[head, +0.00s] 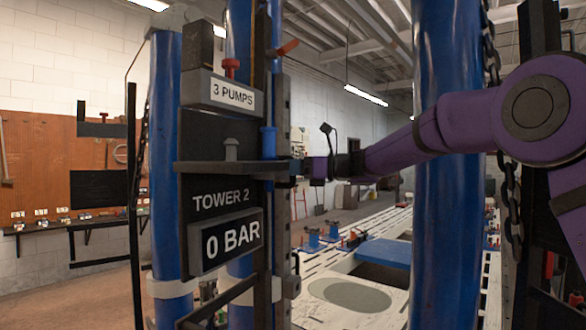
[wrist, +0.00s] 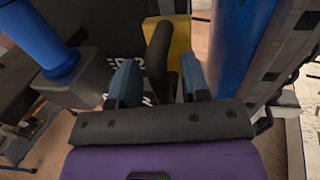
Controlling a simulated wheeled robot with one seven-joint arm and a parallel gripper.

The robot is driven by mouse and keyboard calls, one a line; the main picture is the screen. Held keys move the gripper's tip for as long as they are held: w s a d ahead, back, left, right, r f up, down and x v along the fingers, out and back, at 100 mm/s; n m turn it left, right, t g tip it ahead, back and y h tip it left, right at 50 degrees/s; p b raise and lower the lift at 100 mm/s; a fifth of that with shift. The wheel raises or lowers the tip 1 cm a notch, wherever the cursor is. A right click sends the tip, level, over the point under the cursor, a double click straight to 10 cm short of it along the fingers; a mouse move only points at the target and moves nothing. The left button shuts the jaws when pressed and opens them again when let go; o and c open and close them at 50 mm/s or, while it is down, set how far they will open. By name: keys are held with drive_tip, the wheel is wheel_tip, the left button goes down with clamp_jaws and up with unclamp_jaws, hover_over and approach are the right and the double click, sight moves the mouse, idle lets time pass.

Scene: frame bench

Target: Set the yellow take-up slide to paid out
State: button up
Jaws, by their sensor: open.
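A yellow block (wrist: 181,42), which looks like the take-up slide, shows at the top of the wrist view. A dark upright lever or handle (wrist: 158,48) stands in front of it; I cannot tell whether they are joined. My gripper (wrist: 158,78) is open, with one blue finger on each side of the dark handle. Gaps show beside the handle, and I cannot tell whether either finger touches it. In the head view my gripper (head: 303,168) is at the right side of the tower, partly hidden by it. The yellow block is not visible there.
A dark tower panel (head: 207,160) carries a "3 PUMPS" label (head: 232,95) and a "0 BAR" display (head: 231,240). Blue columns (head: 447,150) and chains (head: 492,50) stand close to my arm. A pale slotted bench (head: 345,292) lies behind.

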drive_tip(key=shift+c, duration=0.4)
clamp_jaws()
wheel_tip(320, 180, up, 23)
drive_tip(key=shift+s, duration=0.15)
unclamp_jaws()
drive_tip(key=shift+o, duration=0.4)
drive_tip(key=shift+s, duration=0.1)
drive_tip(key=v, duration=1)
drive_tip(key=shift+d+f, duration=0.25)
drive_tip(key=shift+d, duration=0.15)
